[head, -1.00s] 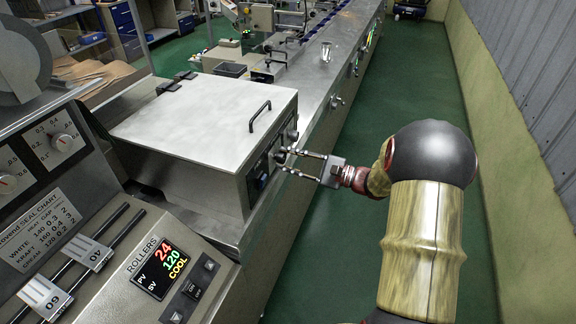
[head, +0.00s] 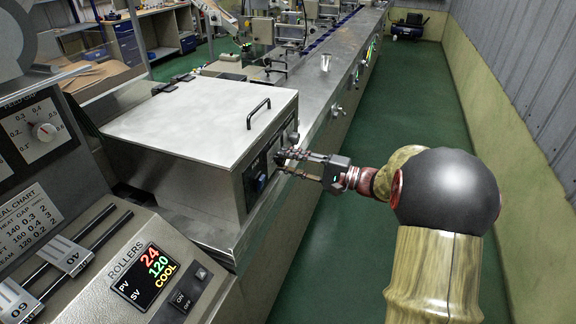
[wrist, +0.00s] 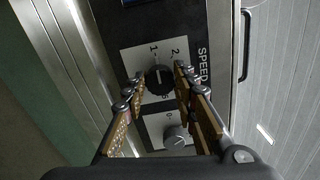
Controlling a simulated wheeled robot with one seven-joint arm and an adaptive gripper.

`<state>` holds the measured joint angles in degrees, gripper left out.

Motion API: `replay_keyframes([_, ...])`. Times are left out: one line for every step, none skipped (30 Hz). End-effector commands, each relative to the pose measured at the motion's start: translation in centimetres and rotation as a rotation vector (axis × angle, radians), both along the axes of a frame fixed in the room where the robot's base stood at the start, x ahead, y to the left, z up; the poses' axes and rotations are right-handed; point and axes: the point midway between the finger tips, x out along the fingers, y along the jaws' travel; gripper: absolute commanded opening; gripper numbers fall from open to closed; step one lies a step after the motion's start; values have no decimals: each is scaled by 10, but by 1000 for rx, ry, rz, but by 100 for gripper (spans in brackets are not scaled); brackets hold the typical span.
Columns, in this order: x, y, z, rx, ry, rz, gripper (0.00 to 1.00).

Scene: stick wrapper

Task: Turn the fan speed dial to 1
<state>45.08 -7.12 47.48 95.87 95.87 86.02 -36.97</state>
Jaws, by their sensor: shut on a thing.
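The fan speed dial (wrist: 160,80) is a round black knob on a white plate beside the word SPEED, with 1 and 2 printed around it in the wrist view. My gripper (wrist: 158,78) has its fingertips on either side of the dial and is shut on it. The exact setting of the dial's pointer is hard to tell. In the head view my gripper (head: 281,160) reaches from the right to the front panel of the steel box (head: 200,113), and its fingertips largely hide the dial.
A second, lighter knob (wrist: 175,138) sits on the same panel beside the dial. A blue part (head: 260,184) is on the panel left of my gripper. The box lid has a black handle (head: 258,112). Green floor (head: 400,130) lies free to the right.

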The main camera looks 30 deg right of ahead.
Motion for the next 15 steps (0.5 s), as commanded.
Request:
replay_keyframes([0,0,-2,-4,0,0,3])
replay_keyframes([0,0,-2,-5,-2,0,3])
replay_keyframes([0,0,-2,-7,-3,0,3])
replay_keyframes([0,0,-2,-8,-3,0,3])
replay_keyframes([0,0,-1,-8,-4,0,3])
replay_keyframes([0,0,-1,-8,-4,1,3])
replay_keyframes([0,0,-1,-8,-4,0,3])
replay_keyframes([0,0,-1,-8,-4,0,3])
replay_keyframes([0,0,-1,-8,-4,0,3])
replay_keyframes([0,0,-1,-8,-4,1,3])
replay_keyframes([0,0,-1,-8,-4,1,3])
replay_keyframes([0,0,-1,-8,-4,0,3])
replay_keyframes([0,0,-1,-8,-4,1,3])
replay_keyframes([0,0,-1,-8,-4,1,3])
replay_keyframes([0,0,-2,-7,-4,1,30])
